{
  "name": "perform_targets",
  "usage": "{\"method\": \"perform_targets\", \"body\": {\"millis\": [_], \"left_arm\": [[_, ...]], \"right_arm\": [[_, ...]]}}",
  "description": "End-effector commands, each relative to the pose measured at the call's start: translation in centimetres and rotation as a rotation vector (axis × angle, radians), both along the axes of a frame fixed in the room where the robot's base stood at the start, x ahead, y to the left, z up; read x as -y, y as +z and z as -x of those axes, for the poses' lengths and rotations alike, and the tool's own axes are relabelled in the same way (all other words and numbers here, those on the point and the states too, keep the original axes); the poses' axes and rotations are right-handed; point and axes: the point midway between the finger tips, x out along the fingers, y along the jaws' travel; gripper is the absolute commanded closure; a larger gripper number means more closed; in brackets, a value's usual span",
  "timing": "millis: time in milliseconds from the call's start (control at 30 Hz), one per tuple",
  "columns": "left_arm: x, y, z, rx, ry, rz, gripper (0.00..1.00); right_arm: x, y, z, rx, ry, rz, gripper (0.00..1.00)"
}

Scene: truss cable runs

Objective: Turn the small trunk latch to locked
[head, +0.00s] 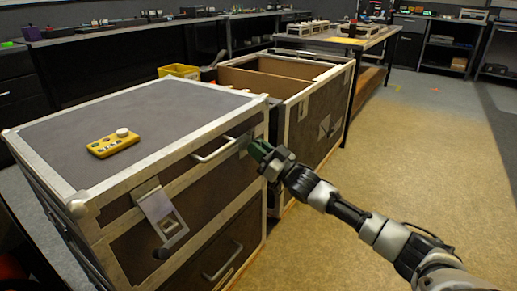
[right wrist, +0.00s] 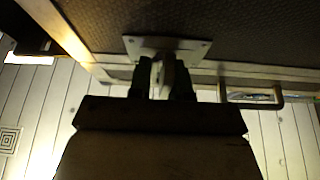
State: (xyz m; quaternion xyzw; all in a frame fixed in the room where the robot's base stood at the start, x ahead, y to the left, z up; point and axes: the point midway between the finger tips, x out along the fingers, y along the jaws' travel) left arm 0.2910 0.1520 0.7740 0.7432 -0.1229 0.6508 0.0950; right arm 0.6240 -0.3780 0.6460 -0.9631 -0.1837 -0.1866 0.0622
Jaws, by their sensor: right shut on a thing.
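The small trunk (head: 130,115) stands closed at the left front, dark panels with pale metal edges. Its latch (right wrist: 168,75) shows in the right wrist view as a pale upright tab on a metal plate (right wrist: 198,47) fixed to the dark panel. My right gripper (right wrist: 168,80) is shut on this tab, one dark finger on each side. In the head view my right gripper (head: 257,150) is at the trunk's right front corner and mostly hides the latch. I cannot tell from the frames which way the latch is turned. My left gripper is not in view.
A yellow button box (head: 113,143) lies on the lid. A handle (head: 215,150) and a hanging plate (head: 162,215) sit on the trunk's front. An open trunk (head: 330,105) stands just behind. The floor (head: 420,150) at the right is clear.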

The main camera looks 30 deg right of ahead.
Motion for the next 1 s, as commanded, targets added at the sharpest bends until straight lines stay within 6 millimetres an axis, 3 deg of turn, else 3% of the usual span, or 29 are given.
{"method": "perform_targets", "body": {"millis": [33, 667, 700, 767, 1000], "left_arm": [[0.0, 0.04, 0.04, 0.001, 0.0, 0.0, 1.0], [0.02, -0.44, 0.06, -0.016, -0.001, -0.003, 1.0], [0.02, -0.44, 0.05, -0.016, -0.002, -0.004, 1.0], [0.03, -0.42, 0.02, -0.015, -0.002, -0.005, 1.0], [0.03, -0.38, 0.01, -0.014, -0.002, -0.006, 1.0]], "right_arm": [[-0.75, -0.16, 0.17, 0.009, 0.017, 0.014, 1.0], [-0.86, -0.5, 0.24, 0.026, 0.018, 0.062, 1.0], [-0.87, -0.5, 0.24, 0.026, 0.018, 0.062, 0.78], [-0.86, -0.52, 0.22, 0.025, 0.017, 0.061, 0.69], [-0.64, -0.43, 0.16, 0.023, 0.013, 0.059, 0.66]]}}
